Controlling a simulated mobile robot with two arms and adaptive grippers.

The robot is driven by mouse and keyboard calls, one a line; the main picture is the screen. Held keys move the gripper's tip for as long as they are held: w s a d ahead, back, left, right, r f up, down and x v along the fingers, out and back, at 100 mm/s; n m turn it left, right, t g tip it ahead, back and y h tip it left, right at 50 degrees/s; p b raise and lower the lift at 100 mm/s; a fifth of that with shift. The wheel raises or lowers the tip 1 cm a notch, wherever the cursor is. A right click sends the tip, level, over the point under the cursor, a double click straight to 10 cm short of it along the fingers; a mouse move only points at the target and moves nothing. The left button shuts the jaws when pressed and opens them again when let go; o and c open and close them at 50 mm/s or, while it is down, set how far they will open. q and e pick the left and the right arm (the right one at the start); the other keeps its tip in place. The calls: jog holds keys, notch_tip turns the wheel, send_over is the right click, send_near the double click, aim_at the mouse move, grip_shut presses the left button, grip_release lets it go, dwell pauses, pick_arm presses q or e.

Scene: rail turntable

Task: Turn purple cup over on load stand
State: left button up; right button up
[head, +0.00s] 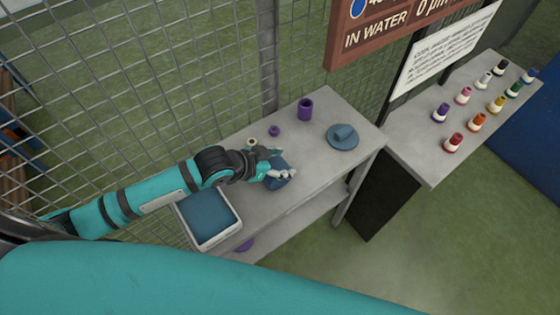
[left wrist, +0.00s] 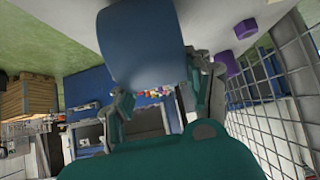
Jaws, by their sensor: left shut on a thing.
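The purple cup (head: 305,109) stands at the back of the grey table (head: 310,180), near the mesh fence. I cannot tell which thing is the load stand. My left gripper (head: 280,177) is shut on a dark blue cup-like object (head: 277,182) over the middle of the table, left of and nearer than the purple cup. In the left wrist view this blue object (left wrist: 142,45) fills the space between the fingers. Two purple things show at the right there; which is the cup is unclear. My right gripper is not in view.
A blue-grey disc (head: 342,140) with a small block on it lies at the table's right. A white-rimmed blue tray (head: 208,219) sits at the front left. A small purple piece (head: 274,131) and a cream ring (head: 251,142) lie near the fence. Several coloured bottles stand on the right-hand table (head: 432,160).

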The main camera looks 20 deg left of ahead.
pick_arm(q)
jog(key=o, duration=1.3)
jog(key=shift+f, duration=0.1)
jog(key=v, duration=1.2)
